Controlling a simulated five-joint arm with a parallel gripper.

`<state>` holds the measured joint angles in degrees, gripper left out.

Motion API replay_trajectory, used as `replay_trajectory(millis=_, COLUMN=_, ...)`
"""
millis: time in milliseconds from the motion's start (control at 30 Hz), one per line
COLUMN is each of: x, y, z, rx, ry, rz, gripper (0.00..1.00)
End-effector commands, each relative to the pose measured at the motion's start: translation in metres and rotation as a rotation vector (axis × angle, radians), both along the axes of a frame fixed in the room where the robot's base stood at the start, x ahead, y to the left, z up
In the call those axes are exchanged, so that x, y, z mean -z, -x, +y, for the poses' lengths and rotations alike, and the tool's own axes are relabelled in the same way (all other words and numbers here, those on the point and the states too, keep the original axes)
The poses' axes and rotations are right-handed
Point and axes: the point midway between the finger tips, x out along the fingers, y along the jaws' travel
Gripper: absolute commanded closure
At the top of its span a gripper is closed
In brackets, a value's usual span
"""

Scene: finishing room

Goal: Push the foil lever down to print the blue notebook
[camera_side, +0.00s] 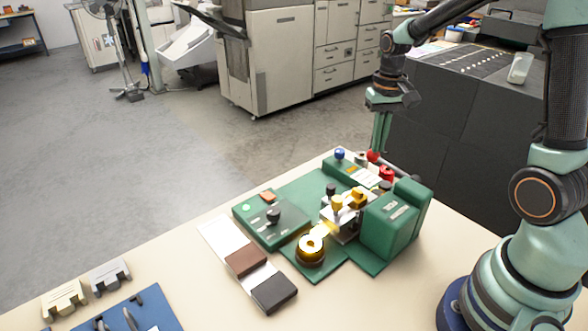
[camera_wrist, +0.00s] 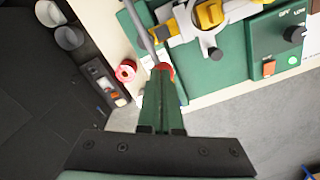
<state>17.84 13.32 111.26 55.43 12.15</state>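The foil lever is a grey rod ending in a red ball knob (camera_side: 372,156) at the back of the green foil machine (camera_side: 392,222). In the wrist view the rod (camera_wrist: 145,35) runs up from the red knob (camera_wrist: 165,70). My gripper (camera_side: 378,150) points down with its fingertips at the knob, and in the wrist view my gripper (camera_wrist: 160,76) covers part of it. The fingers look shut together; whether they touch the knob is unclear. I cannot make out a blue notebook.
A red spool (camera_side: 386,172) and a blue knob (camera_side: 339,154) stand near the lever. White, brown (camera_side: 245,260) and black (camera_side: 273,293) pieces lie left of the machine. A blue tray (camera_side: 150,318) is at the front left.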

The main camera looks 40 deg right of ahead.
Motion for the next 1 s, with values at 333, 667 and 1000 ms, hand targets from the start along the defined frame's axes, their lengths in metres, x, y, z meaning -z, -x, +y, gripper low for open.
replay_trajectory(millis=333, x=0.002, y=0.001, z=0.0, rx=0.0, ry=-0.001, rz=0.004, gripper=1.0)
replay_trajectory(millis=667, x=0.015, y=0.002, z=0.0, rx=0.0, ry=-0.002, rz=0.006, gripper=1.0)
replay_trajectory(millis=1000, x=0.03, y=0.003, z=0.0, rx=0.0, ry=-0.002, rz=0.005, gripper=1.0)
